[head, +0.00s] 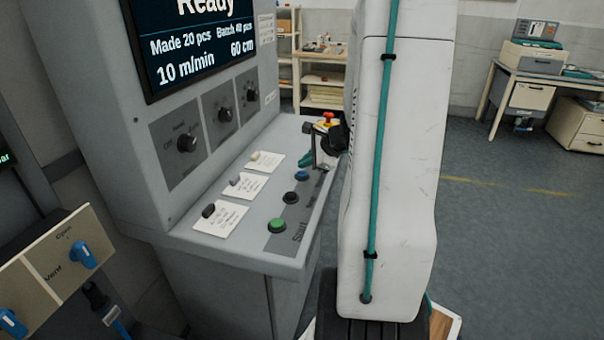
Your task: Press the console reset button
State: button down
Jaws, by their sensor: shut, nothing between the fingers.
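The grey console (215,248) has a sloped panel with a row of buttons along its right side. A green button (277,225) is nearest, beside lettering that reads Start. Behind it come a black button (291,197) and a blue button (302,176); their lettering is too small to read, so I cannot tell which is reset. My gripper (315,162) is shut and empty, pointing down over the far part of the row, close behind the blue button. I cannot tell whether it touches the panel. My white arm hides the area to the right.
A red knob on yellow (328,118) stands at the panel's far end. White cards (221,219) with small knobs lie left of the buttons. The screen (200,40) reads Ready. Three dials (187,143) sit below it. A valve panel (70,262) stands at left. Open floor lies right.

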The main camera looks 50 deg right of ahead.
aim_at(305, 174)
jog(key=shift+r, duration=2.5)
